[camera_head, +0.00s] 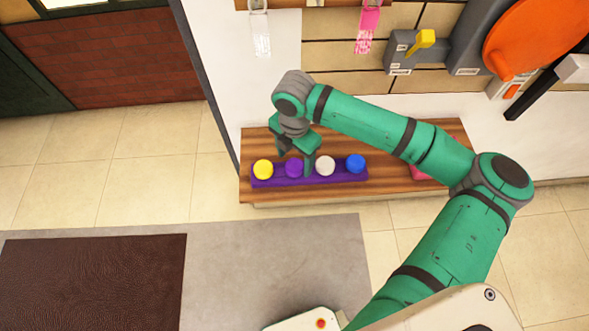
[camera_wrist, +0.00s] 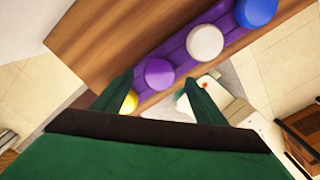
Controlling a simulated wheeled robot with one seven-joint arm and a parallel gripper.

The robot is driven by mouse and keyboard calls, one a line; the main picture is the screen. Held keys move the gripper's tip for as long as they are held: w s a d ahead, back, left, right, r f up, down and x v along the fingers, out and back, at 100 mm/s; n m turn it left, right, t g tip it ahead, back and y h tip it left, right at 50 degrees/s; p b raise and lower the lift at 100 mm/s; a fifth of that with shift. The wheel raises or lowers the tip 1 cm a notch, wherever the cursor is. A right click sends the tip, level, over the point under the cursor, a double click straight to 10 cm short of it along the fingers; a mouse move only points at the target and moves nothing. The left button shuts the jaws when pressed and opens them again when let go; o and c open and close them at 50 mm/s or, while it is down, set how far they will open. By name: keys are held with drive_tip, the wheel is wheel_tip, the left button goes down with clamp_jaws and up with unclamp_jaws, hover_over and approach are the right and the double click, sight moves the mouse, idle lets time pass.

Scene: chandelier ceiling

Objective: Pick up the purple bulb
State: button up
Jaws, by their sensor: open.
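The purple bulb (camera_head: 294,167) sits in a purple holder (camera_head: 345,179) on the wooden bench, between a yellow bulb (camera_head: 263,169) and a white bulb (camera_head: 325,166). A blue bulb (camera_head: 356,163) is at the holder's right end. My gripper (camera_head: 297,160) is open and comes down over the holder at the purple bulb. In the wrist view the purple bulb (camera_wrist: 159,73) shows between and just beyond the two green fingers (camera_wrist: 155,95), one of which partly covers the yellow bulb (camera_wrist: 129,102). I cannot tell whether the fingers touch the purple bulb.
The holder stands on a wooden bench (camera_head: 400,182) against the wall. A pink thing (camera_head: 420,173) lies on it, partly behind my arm. Pink strips (camera_head: 367,30) and a large orange disc (camera_head: 535,38) are on the wall above. A grey mat (camera_head: 270,255) covers the floor in front.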

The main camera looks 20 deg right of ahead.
drive_tip(key=shift+f, duration=1.3)
drive_tip(key=c, duration=1.1)
drive_tip(key=shift+c, duration=0.2)
drive_tip(key=shift+r, duration=0.1)
drive_tip(key=shift+r, duration=0.5)
wheel_tip(320, 180, up, 2)
drive_tip(key=shift+r, duration=0.1)
drive_tip(key=s+d+r, duration=0.2)
drive_tip(key=s+r, duration=0.7)
drive_tip(key=s, duration=0.4)
drive_tip(key=shift+s+r, duration=0.35)
drive_tip(key=shift+s, duration=0.05)
